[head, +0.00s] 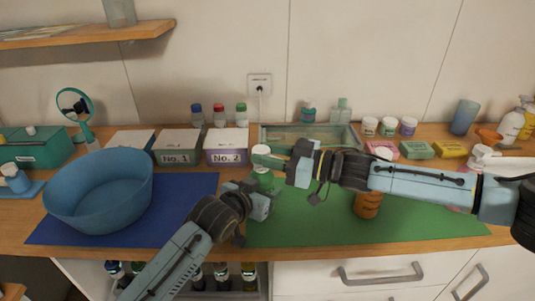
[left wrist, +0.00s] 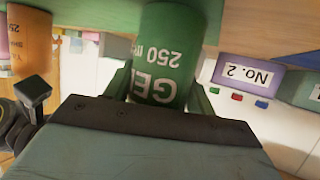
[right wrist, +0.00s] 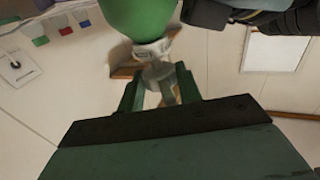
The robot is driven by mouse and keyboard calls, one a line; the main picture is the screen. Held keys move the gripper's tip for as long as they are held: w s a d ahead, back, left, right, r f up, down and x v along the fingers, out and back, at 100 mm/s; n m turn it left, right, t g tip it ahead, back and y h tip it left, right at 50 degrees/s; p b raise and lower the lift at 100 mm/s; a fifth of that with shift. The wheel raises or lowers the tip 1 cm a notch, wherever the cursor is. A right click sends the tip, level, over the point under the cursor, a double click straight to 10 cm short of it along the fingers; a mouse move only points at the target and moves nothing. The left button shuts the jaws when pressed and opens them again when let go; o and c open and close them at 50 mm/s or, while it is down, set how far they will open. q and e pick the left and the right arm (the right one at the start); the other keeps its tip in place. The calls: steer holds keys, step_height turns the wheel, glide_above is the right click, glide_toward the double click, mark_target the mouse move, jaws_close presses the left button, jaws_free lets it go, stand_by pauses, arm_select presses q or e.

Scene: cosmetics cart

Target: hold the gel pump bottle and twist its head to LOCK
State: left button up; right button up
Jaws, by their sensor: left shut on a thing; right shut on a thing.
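The green gel pump bottle (head: 264,181) stands above the mats near the counter's middle, partly hidden by my grippers. In the left wrist view its body (left wrist: 166,50) shows "GEL 250 ml" upside down. My left gripper (head: 262,199) is shut around the lower body, one finger on each side; it also shows in the left wrist view (left wrist: 160,95). My right gripper (head: 277,162) comes from the right and is shut on the pale pump head (head: 261,152). In the right wrist view the pump head (right wrist: 158,75) sits between its fingers (right wrist: 159,92). I cannot read any LOCK mark.
A blue basin (head: 98,190) stands on the blue mat (head: 190,212) at left. An orange bottle (head: 368,204) stands on the green mat (head: 430,225), under my right arm. Boxes No. 1 (head: 177,148) and No. 2 (head: 227,147) and a glass tray (head: 310,138) are behind.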

mark_target(269, 150)
stand_by(0.5)
steer(key=o, duration=1)
steer(key=shift+d, duration=0.1)
step_height(269, 150, up, 10)
